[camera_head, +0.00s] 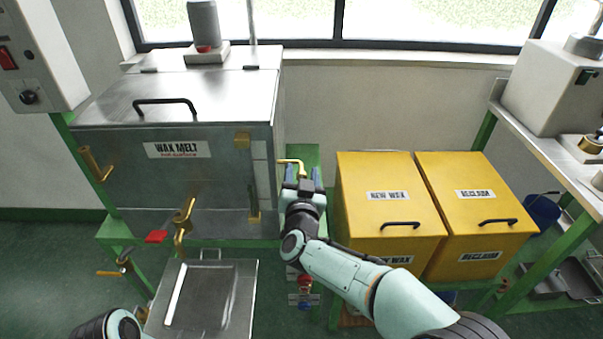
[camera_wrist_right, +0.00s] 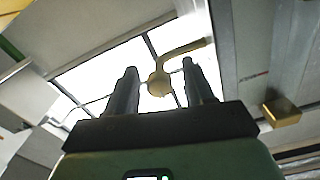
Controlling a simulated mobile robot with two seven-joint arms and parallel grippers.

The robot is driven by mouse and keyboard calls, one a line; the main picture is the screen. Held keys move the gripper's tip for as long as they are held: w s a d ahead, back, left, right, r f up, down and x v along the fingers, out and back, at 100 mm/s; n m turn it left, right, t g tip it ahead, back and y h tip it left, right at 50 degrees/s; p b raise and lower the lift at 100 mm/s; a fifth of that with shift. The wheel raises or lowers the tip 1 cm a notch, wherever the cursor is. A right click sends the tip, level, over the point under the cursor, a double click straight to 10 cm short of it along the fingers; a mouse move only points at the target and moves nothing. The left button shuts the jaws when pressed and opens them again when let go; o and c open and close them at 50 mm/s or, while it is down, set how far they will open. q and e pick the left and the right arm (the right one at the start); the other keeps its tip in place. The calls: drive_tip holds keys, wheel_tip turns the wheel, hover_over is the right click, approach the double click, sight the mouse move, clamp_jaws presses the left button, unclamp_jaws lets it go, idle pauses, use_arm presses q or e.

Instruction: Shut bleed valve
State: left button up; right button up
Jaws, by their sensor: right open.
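A small brass valve with a bent lever (camera_head: 291,162) shows just beyond my right gripper (camera_head: 303,173), beside the right side of the wax melt tank (camera_head: 125,180). No label on it can be read, so I cannot tell for certain that it is the bleed valve. In the right wrist view the round brass hub (camera_wrist_right: 159,84) appears between the two fingers of my right gripper (camera_wrist_right: 160,75), with its lever bending up and right. The fingers are apart with light showing beside the hub; no contact is visible. Part of my left arm shows at the bottom left, its gripper out of frame.
Yellow bins, new wax (camera_head: 375,225) and reclaim (camera_head: 470,205), stand close right of my right arm. The tank carries a brass tap (camera_head: 183,216) and a red handle (camera_head: 156,237) above a metal tray (camera_head: 246,300). A green-framed bench (camera_head: 545,150) stands at the right.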

use_arm(q)
drive_tip(key=shift+w, duration=0.1)
use_arm(e)
drive_tip(key=shift+w, duration=0.65)
